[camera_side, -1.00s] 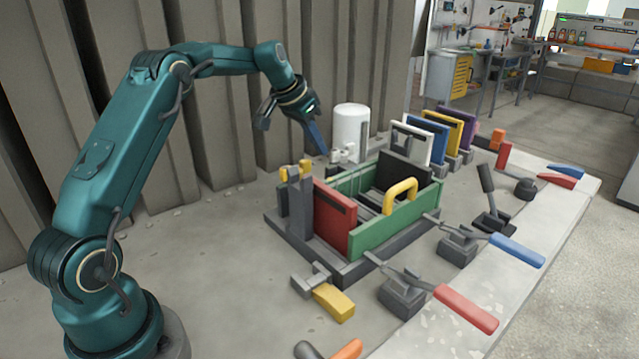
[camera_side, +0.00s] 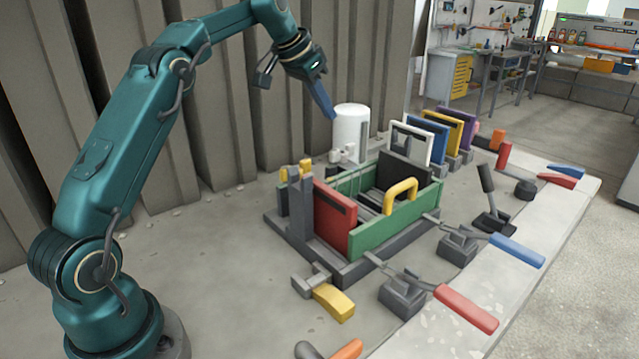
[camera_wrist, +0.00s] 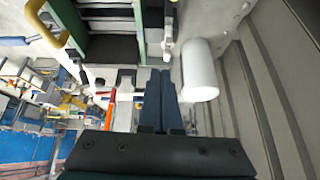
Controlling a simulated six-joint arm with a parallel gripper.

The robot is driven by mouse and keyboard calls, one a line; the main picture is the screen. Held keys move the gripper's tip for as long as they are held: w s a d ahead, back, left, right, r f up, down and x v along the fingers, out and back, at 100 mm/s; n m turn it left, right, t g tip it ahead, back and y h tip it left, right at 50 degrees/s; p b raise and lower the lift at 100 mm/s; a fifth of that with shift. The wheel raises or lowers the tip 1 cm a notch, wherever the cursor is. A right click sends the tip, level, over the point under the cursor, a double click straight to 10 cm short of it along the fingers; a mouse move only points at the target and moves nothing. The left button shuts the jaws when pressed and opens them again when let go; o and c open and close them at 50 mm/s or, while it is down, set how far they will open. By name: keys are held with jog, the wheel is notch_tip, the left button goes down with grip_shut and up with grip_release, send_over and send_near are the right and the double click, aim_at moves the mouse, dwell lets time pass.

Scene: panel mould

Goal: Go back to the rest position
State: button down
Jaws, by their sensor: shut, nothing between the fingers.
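My gripper (camera_side: 327,112) is shut and empty, in the air above and to the left of the white cylinder (camera_side: 350,128) in the side view. Its two blue fingers (camera_wrist: 160,88) lie together in the wrist view, with the white cylinder (camera_wrist: 199,70) to their right. The panel mould (camera_side: 365,232) stands below and apart from the fingers, with green side walls, a red end panel (camera_side: 335,218), a black panel and a yellow handle (camera_side: 400,193).
White, blue, yellow and purple panels stand in a rack (camera_side: 448,165) behind the mould. Toggle clamps with red (camera_side: 466,308) and blue (camera_side: 517,251) handles line the front. A ribbed wall (camera_side: 225,130) rises behind my arm. The table's left part is clear.

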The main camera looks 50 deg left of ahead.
jog(key=s+d+r+m, duration=0.1)
jog(key=s+d+r, duration=0.3)
jog(key=s+d, duration=0.3)
jog(key=s+d+r+m, duration=0.1)
jog(key=s+d+r, duration=0.3)
jog(key=s+d, duration=0.3)
jog(key=s+d+f+n, duration=0.2)
jog(key=s+f, duration=1.1)
jog(key=s, duration=0.1)
jog(key=shift+s+d+f+n+g, duration=0.25)
jog(key=shift+s+f+n+g, duration=0.05)
jog(key=shift+s+f+g, duration=0.1)
